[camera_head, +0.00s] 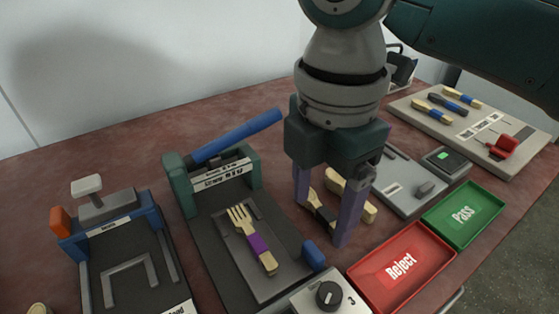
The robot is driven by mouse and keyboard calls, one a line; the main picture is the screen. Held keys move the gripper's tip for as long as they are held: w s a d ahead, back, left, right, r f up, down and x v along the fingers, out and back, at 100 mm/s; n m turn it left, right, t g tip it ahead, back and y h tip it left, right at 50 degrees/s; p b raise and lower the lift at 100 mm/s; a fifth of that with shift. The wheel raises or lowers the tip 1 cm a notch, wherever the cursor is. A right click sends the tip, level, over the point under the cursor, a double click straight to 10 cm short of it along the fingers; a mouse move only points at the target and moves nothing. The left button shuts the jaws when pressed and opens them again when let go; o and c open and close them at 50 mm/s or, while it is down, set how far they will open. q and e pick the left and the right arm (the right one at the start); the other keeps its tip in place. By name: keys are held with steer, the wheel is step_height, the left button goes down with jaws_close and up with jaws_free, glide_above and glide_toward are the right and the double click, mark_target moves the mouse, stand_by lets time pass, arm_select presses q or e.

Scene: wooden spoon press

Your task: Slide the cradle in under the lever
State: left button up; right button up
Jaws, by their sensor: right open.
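The lever press has a green frame (180,185) with a raised blue lever (236,136). A flat grey cradle (287,270) lies on the press's dark base in front of the frame, with a blue knob (313,255) at its front right. A wooden fork (252,238) with a purple band lies on the cradle. My right gripper (320,223) points down with its fingers apart, to the right of the cradle and beyond the knob. A wooden piece with a dark band (320,208) shows between its fingers; I cannot tell whether they touch it. My left gripper is not in view.
A blue-framed fixture (125,225) stands left of the press. A dial box (329,297) is at the front. A red Reject tray (357,272) and a green Pass tray (438,233) lie to the right. A pale board (425,122) with banded utensils is at the back right.

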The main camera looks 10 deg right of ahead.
mark_target(313, 250)
step_height(313, 250, down, 8)
steer(key=shift+f+b, duration=0.15)
steer(key=shift+b, duration=0.75)
steer(key=shift+c, duration=0.3)
steer(key=c, duration=0.4)
jaws_close()
